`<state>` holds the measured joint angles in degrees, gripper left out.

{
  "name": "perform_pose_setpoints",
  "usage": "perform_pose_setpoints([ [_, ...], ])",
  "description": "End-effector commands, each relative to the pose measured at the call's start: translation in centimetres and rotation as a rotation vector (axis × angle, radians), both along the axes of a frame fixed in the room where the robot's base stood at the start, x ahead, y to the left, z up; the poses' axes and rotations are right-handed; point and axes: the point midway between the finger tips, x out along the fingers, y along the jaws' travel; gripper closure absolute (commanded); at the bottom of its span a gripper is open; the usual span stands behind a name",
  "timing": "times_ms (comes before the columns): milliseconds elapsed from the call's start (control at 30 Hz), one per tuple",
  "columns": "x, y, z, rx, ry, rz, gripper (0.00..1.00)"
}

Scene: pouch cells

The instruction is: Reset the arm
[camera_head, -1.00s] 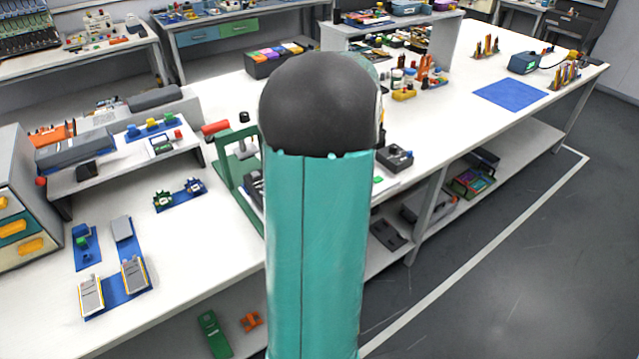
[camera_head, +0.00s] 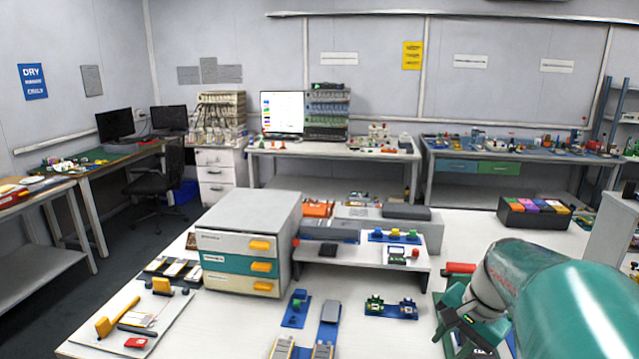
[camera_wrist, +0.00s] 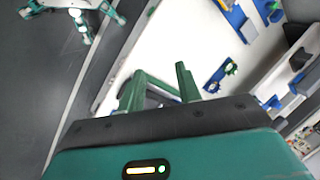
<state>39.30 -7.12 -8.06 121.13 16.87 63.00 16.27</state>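My arm enters the head view from the lower right, and my gripper (camera_head: 468,332) hangs over the white bench near the green press with a red handle (camera_head: 459,268). In the wrist view my gripper (camera_wrist: 158,88) shows two green fingers standing well apart, with nothing seen held between them. A green frame shows behind the fingers, probably the press; its depth from the fingers is hard to tell. My gripper partly hides the press in the head view.
A drawer cabinet (camera_head: 238,252) stands on the bench, left of a raised shelf (camera_head: 372,254). Blue fixtures (camera_head: 329,326) lie in front, and small green parts (camera_head: 375,303) sit on another blue plate. A tool tray (camera_head: 158,338) lies at front left. A bin of coloured packs (camera_head: 533,212) stands behind my arm.

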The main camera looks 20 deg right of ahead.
Motion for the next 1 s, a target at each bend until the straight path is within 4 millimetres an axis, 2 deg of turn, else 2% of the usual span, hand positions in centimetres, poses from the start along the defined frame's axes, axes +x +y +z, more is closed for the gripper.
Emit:
perform_pose_setpoints([
  [33,0.7,2.9,0.8,-0.047,-0.019,0.106,0.66],
  [200,1.0,11.2,2.4,-0.205,-0.084,0.439,0.66],
  [400,-0.8,19.5,3.3,-0.396,-0.185,0.819,0.66],
  [500,-2.0,22.4,3.4,-0.48,-0.238,0.974,0.66],
  [600,-2.9,24.2,3.4,-0.538,-0.274,1.077,0.66],
  [700,-3.3,24.9,3.4,-0.567,-0.292,1.124,0.66],
  [1000,-3.4,25.0,3.4,-0.571,-0.293,1.131,0.66],
])
